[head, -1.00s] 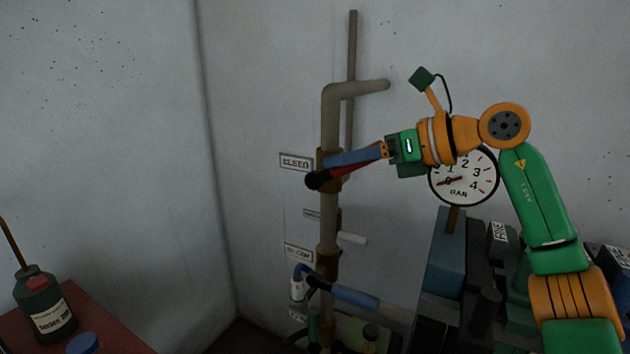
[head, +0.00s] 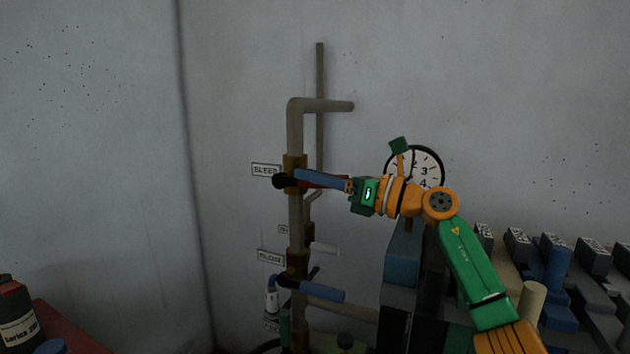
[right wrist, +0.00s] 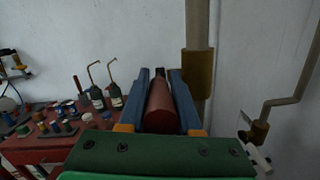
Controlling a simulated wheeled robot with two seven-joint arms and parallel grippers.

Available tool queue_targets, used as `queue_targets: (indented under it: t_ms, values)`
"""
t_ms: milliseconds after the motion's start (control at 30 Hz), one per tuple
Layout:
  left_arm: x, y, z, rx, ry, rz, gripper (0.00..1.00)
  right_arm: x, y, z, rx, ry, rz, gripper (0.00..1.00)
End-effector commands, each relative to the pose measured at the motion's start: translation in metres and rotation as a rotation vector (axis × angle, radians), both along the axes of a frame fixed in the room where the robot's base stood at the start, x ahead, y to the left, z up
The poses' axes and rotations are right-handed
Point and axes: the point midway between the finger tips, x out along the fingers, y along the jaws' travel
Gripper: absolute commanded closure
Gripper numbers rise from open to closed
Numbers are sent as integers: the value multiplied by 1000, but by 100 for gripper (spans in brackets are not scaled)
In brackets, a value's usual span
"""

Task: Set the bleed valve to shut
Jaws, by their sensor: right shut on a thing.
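The bleed valve has a brown body (head: 295,163) on a grey vertical pipe, beside a label reading BLEED (head: 266,170). Its red lever (head: 325,182) points right across the pipe, close to level and dipping slightly. My right gripper (head: 303,179) is shut on this lever, its blue fingers lying along it. In the right wrist view the red lever (right wrist: 160,106) lies between the two fingers of the gripper (right wrist: 160,76). The fingers hide part of the lever in the head view. My left gripper is not in view.
A pressure gauge (head: 430,160) is partly hidden behind my right arm. A red bench (right wrist: 60,149) carries bottles and small parts. Dark equipment stands at right.

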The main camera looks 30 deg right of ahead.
Motion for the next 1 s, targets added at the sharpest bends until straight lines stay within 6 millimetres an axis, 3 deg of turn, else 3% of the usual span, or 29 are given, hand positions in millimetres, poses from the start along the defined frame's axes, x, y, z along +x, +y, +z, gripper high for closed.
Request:
queue_targets:
  t_ms: [300,333,367,700,867,1000]
  values:
    - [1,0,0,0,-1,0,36,0,0,-2,-4,4,0,100]
    - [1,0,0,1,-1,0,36,1,0,-2,-4,4,0,62]
    - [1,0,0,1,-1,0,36,1,0,-2,-4,5,0,55]
    - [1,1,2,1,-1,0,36,0,0,3,-1,2,0,55]
    - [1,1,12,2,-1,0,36,0,0,32,-1,-2,0,55]
    - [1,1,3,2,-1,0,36,-20,9,54,-6,-5,0,55]
